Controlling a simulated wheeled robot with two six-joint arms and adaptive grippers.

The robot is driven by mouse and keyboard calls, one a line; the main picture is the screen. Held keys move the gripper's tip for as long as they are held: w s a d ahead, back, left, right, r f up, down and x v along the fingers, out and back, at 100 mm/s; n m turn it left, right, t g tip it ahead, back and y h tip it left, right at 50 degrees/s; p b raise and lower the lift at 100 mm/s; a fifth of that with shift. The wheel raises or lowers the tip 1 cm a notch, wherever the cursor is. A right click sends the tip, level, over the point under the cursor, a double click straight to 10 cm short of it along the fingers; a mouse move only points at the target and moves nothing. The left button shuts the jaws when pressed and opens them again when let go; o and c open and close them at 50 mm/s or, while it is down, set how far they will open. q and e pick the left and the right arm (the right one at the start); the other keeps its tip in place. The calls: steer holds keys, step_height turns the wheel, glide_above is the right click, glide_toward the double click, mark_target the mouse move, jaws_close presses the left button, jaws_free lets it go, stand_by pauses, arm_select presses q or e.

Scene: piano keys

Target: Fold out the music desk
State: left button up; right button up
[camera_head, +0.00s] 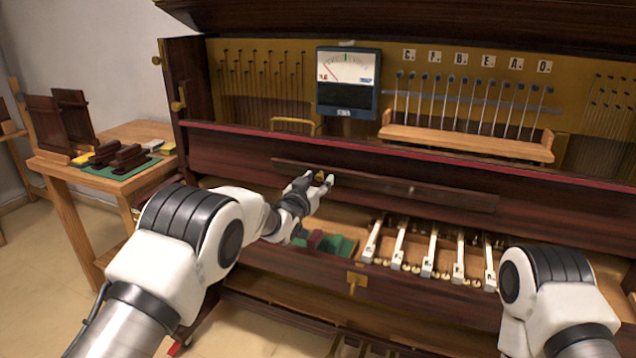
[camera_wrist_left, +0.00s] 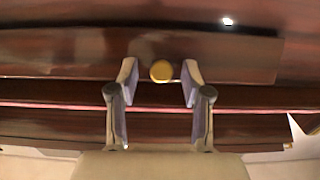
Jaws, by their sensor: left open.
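The music desk appears as a long, narrow dark wooden panel (camera_head: 440,193) lying against the piano's front, below the red strip. It also spans the top of the left wrist view (camera_wrist_left: 225,55). A round brass knob (camera_wrist_left: 161,71) sits near its left end. My left gripper (camera_head: 318,181) is open at that end. In the left wrist view, its fingers (camera_wrist_left: 160,78) stand on either side of the knob, with a visible gap on each side. The fingers partly hide the knob in the head view. My right arm shows at the lower right, but its gripper is out of view.
A dial meter (camera_head: 347,83) and a wooden rail (camera_head: 465,141) are above the panel. White key levers (camera_head: 432,250) and a green-lined compartment (camera_head: 338,246) lie below. A wooden side table (camera_head: 70,172) holding dark blocks stands left.

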arm_select(q)
steer(key=shift+w, duration=0.35)
steer(key=shift+c, duration=0.4)
jaws_close()
steer(key=t+b, duration=0.1)
steer(key=b, duration=0.2)
steer(key=f+t+b, duration=0.1)
steer(key=b, duration=0.2)
steer(key=shift+s+f+t+h, duration=0.25)
steer(key=shift+s+t+h, duration=0.05)
steer(key=shift+h, duration=0.1)
steer(key=shift+o, duration=0.4)
jaws_free()
